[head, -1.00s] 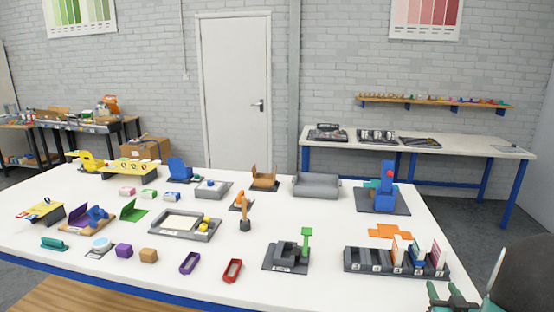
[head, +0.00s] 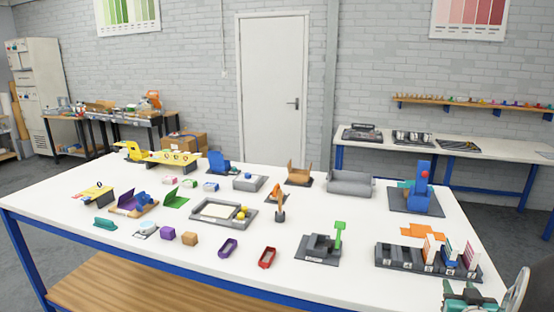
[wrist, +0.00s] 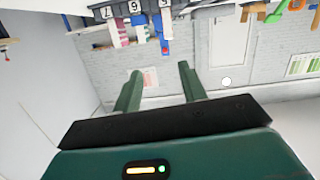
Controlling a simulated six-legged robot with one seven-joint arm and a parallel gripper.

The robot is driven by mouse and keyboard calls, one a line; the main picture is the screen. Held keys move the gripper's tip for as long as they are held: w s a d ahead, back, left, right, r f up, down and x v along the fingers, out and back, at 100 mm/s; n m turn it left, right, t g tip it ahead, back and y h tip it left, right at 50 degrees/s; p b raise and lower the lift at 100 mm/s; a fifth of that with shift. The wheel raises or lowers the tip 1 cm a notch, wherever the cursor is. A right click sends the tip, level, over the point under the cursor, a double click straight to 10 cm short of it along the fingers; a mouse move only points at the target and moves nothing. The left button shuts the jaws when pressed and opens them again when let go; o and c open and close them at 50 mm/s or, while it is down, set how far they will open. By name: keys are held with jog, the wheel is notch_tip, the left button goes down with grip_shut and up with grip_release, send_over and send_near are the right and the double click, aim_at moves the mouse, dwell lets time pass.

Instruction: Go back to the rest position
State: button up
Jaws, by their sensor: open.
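My gripper shows in the wrist view (wrist: 160,92) with its two green fingers apart and nothing between them. In the head view, part of my gripper (head: 470,297) is at the bottom right corner, in front of the table's near right part. The white table (head: 330,225) with its many small items lies ahead and to the left of it. The dark numbered rack (head: 395,262) holding upright coloured pieces stands on the table just behind my gripper. In the wrist view the rack (wrist: 125,10) appears upside down at the top.
A green-handled grey fixture (head: 318,248), a red tray (head: 267,257) and a purple tray (head: 228,247) stand along the near side. A blue fixture (head: 421,188) stands at the back right. A side bench (head: 400,147) and a closed door (head: 272,95) are by the wall.

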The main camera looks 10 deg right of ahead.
jog(key=w+a+r+n+g+y, duration=0.1)
jog(key=w+a+r+g, duration=0.15)
jog(key=a, duration=0.65)
jog(key=w+a+r+n+g+y, duration=0.15)
jog(key=a+r, duration=0.25)
jog(key=a, duration=0.4)
jog(key=s+a+n+g+y, duration=0.1)
jog(key=s+a, duration=0.3)
jog(key=a, duration=0.3)
jog(key=s+a+r+g+y, duration=0.1)
jog(key=s+a, duration=0.3)
jog(key=a, duration=0.4)
jog(key=s+a+r+n+g+y, duration=0.1)
jog(key=s+a+y, duration=0.2)
jog(key=a, duration=0.4)
jog(key=shift+s+a+n+g, duration=0.35)
jog(key=shift+s+g, duration=0.05)
jog(key=shift+s, duration=0.1)
jog(key=shift+y, duration=0.25)
